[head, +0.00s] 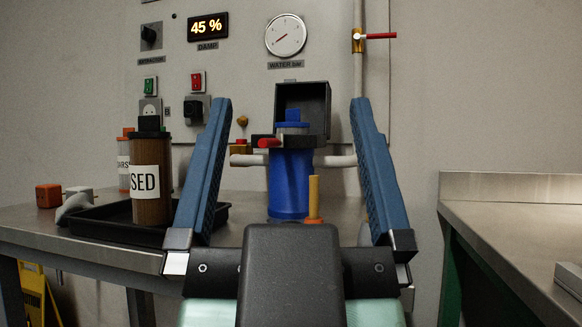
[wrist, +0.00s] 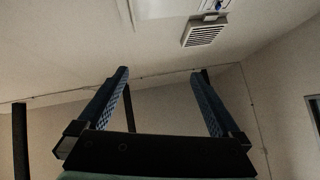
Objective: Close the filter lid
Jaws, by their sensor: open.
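The blue filter housing (head: 290,185) stands upright at the wall, with pale pipes at both sides. A dark collar with a red handle (head: 269,142) is around its top, and a blue knobbed piece (head: 292,117) sticks up above it. Behind and above stands a dark, hollow, square piece (head: 317,97) with its open side facing me; it looks like the raised lid. My gripper (head: 290,101) is open and empty. Its blue fingers frame the housing in the head view, nearer to me; contact is not visible. The wrist view shows the fingers (wrist: 159,72) against ceiling and wall, without the filter.
A black tray (head: 100,229) on the left metal table holds a brown cylinder (head: 151,205) with a partly hidden label. A yellow peg (head: 313,196) stands before the housing. Another metal table (head: 515,187) is at right. A red-handled valve (head: 376,36) is on the wall pipe.

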